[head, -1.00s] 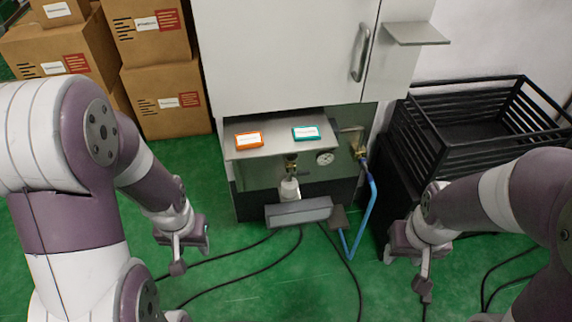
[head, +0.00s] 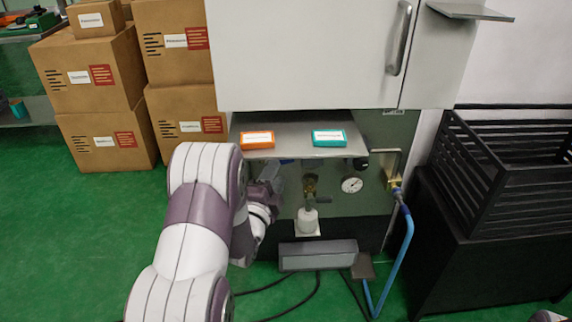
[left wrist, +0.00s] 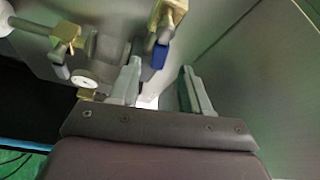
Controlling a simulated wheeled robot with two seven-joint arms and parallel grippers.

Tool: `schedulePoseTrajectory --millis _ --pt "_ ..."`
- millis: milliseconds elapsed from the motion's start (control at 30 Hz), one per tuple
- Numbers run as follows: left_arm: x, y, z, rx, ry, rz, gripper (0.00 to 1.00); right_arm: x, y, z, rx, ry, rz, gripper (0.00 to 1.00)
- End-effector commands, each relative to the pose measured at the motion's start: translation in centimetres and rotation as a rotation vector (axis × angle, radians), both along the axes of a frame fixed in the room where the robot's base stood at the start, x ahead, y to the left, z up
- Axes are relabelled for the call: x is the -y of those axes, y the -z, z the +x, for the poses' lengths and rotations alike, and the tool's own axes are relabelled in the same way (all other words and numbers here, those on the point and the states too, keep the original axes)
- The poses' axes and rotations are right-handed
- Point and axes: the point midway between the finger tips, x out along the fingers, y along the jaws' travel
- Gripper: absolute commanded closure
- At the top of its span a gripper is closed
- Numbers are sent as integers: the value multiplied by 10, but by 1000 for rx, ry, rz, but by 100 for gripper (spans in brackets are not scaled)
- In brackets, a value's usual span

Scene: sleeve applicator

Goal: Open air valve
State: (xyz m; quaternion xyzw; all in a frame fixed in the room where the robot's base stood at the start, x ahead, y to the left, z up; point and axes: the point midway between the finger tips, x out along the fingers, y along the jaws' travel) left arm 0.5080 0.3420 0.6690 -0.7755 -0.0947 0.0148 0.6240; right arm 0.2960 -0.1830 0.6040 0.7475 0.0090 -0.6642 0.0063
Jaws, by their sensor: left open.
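The machine's lower bay holds a brass fitting (head: 311,182) above a white bowl (head: 308,220), and a brass fitting (head: 393,184) at the right with a blue hose. In the left wrist view a brass fitting with a blue part (left wrist: 160,52) is just beyond my fingers, and another brass fitting (left wrist: 65,38) is at left. I cannot tell for certain which is the air valve. My left gripper (left wrist: 160,70) is open, its fingers apart with nothing held. In the head view it is partly hidden at the bay's left side. My right gripper is out of view.
A round gauge (head: 352,184) sits between the fittings. A metal shelf (head: 300,143) overhangs the bay, carrying an orange box (head: 257,140) and a teal box (head: 329,138). A grey pedal-like bar (head: 318,256) lies in front. A black crate (head: 520,185) stands right; cartons (head: 105,140) stand left.

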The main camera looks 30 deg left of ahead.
Motion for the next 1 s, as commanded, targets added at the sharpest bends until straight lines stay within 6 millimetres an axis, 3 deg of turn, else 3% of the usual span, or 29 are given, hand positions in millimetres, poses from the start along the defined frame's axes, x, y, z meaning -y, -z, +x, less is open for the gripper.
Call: schedulePoseTrajectory --millis 100,300,600,633,767,1000 --pt "-4 1 28 1 1 -2 53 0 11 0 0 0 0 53" --pt "-10 -4 58 0 0 -2 53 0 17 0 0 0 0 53" --pt "-11 -6 63 -2 -1 -3 53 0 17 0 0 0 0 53" --pt "-11 -5 63 -2 -1 -3 56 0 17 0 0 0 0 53" --pt "-11 -5 63 -2 -1 -3 99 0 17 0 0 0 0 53" --pt "-10 -3 64 -67 -1 103 100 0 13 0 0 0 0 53"
